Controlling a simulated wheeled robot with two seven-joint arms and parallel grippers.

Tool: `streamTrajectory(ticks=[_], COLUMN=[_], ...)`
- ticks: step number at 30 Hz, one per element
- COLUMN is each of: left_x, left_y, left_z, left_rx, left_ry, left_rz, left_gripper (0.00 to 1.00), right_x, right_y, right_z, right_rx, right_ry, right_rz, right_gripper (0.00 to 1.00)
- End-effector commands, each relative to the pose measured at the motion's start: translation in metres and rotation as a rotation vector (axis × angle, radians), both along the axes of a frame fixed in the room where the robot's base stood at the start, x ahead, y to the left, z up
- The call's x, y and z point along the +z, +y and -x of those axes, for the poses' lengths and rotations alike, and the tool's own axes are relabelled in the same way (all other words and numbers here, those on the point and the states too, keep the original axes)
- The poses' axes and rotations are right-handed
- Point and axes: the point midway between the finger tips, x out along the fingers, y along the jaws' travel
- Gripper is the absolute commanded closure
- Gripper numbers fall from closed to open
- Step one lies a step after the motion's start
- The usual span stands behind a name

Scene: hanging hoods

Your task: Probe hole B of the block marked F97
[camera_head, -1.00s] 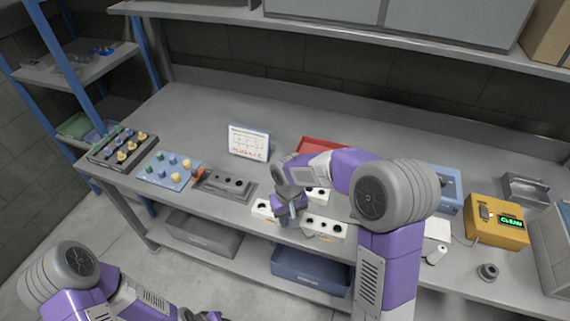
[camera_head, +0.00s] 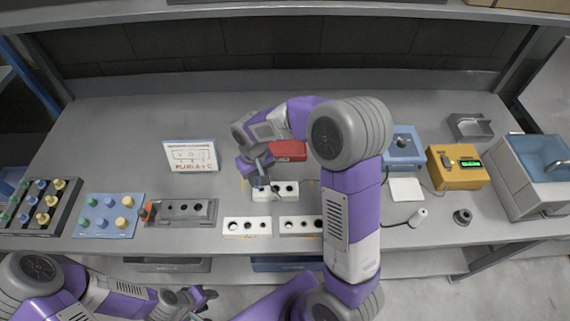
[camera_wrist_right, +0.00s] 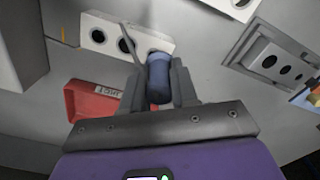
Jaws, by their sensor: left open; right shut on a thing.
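Three white blocks with dark holes lie on the bench: a back one (camera_head: 290,189), a front left one (camera_head: 236,227) and a front right one (camera_head: 290,226). No F97 or hole letter is readable on them. My right gripper (camera_head: 259,182) is over the left part of the back block. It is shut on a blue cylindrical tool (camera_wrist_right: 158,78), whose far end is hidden. In the right wrist view a white block (camera_wrist_right: 110,24) lies just beyond the tool; I cannot tell whether they touch. My left gripper (camera_head: 200,299) is open and empty, low in front of the bench.
A red tray (camera_head: 290,150) is behind the back block. A sign (camera_head: 191,156) stands further left. A grey holed fixture (camera_head: 180,212), a blue pegboard (camera_head: 108,216) and a dark rack are left. A yellow box with green display (camera_head: 457,167) is right.

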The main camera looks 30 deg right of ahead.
Motion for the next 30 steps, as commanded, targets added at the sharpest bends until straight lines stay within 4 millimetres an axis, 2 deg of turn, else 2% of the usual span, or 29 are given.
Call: streamTrajectory(ticks=[1, 3, 8, 30], left_x=[0.013, 0.020, 0.027, -0.012], left_y=[0.000, 0.000, 0.000, 0.000], left_z=[0.000, 0.000, -0.001, -0.001], left_rx=[0.000, 0.000, 0.001, 0.001], left_ry=[-0.001, -0.001, -0.002, -0.002], left_rz=[0.000, 0.000, 0.000, 0.000], left_gripper=[0.57, 0.57, 0.57, 0.57], right_x=[0.011, 0.016, 0.020, -0.030], right_y=[-0.015, -0.030, -0.052, -0.054], right_z=[0.003, 0.007, 0.014, 0.015], right_rx=[-0.011, -0.013, -0.015, -0.016], right_ry=[0.000, 0.000, 0.000, 0.000], right_rz=[-0.001, -0.002, 0.001, 0.002], right_gripper=[1.00, 1.00, 1.00, 1.00])
